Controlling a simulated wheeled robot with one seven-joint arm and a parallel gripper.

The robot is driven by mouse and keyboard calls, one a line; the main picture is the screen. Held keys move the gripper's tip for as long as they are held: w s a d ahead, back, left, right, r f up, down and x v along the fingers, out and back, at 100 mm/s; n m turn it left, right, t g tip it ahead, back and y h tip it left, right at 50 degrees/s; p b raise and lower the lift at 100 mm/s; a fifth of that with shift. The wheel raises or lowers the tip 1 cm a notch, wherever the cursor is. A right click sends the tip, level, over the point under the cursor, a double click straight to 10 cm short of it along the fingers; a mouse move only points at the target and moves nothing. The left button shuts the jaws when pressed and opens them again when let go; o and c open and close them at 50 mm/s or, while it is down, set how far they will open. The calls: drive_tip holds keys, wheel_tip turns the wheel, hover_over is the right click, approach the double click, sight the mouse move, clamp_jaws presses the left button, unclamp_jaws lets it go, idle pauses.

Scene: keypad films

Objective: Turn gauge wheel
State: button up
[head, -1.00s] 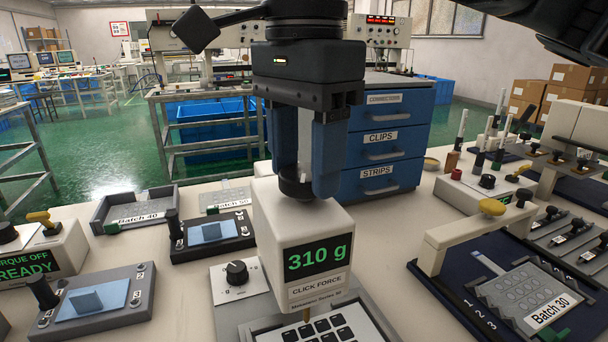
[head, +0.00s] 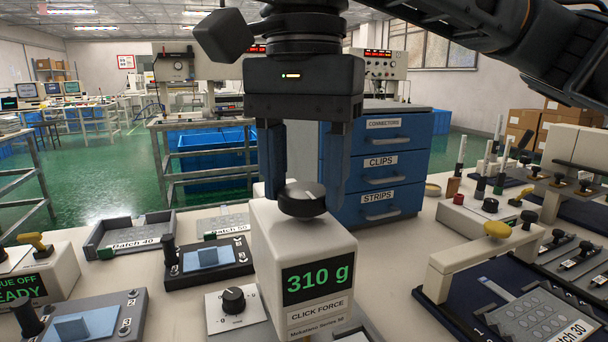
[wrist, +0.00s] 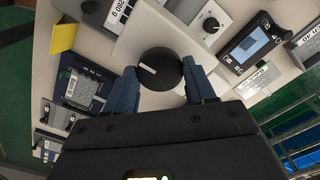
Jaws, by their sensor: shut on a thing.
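The gauge wheel (head: 302,199) is a black round knob on top of the white click force gauge (head: 270,238). The gauge's green display (head: 307,280) reads 310 g. My gripper (head: 305,192) points down from above, its two blue fingers on either side of the wheel and shut on it. In the wrist view the wheel (wrist: 160,68) shows a white pointer line and sits between the fingertips (wrist: 160,82). The lower front of the gauge is cut off by the head view's bottom edge.
A small knob plate (head: 234,303) stands left of the gauge. Fixtures with blue pads (head: 208,257) lie further left. A beige bridge handle (head: 470,254) stands over a dark base at right. Blue drawers (head: 385,170) stand close behind my gripper.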

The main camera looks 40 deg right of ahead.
sight(306, 190)
drive_tip(key=o, duration=1)
drive_tip(key=shift+o, duration=0.2)
wheel_tip(306, 190, up, 8)
drive_tip(key=shift+f+p, duration=0.1)
drive_tip(key=shift+p, duration=0.65)
drive_tip(key=shift+s, duration=0.1)
